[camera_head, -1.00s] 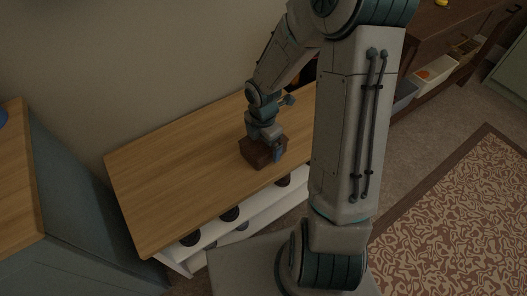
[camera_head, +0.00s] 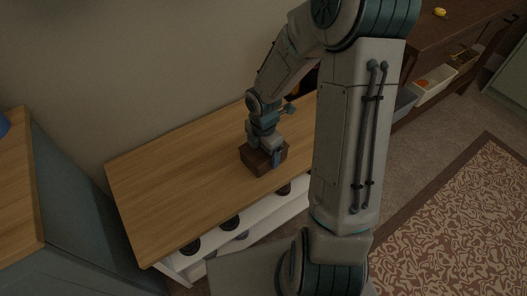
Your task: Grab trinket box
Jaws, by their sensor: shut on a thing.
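The trinket box (camera_head: 257,163) is a small dark brown box on the light wooden top of a low cabinet (camera_head: 170,190), near its front edge. My gripper (camera_head: 266,155) points down over the box and is shut on it. One finger shows against the box's right side; the other finger is hidden. The box looks to be at or just above the wooden top; I cannot tell whether it touches.
A blue-grey cabinet (camera_head: 75,190) with a wooden top stands at the left. A dark shelf unit (camera_head: 455,45) with bins stands at the back right, and a patterned rug (camera_head: 465,220) lies at the right. The wooden top left of the box is clear.

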